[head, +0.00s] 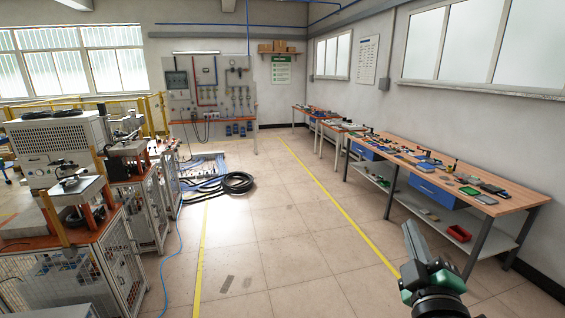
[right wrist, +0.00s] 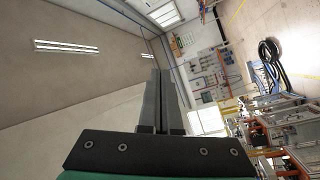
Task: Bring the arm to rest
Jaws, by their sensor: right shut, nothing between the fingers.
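My right gripper (head: 412,232) shows at the lower right of the head view, with its grey fingers pointing up and away over the floor. In the right wrist view its two fingers (right wrist: 160,100) lie against each other, shut and empty. It stands clear of the workbench and touches nothing. My left gripper is not in view.
A long wooden workbench (head: 520,198) with tools runs along the right wall. Caged machines (head: 120,250) stand at the left. Black hoses (head: 236,183) lie coiled on the floor at the back. The tiled floor (head: 265,255) between the yellow lines is open.

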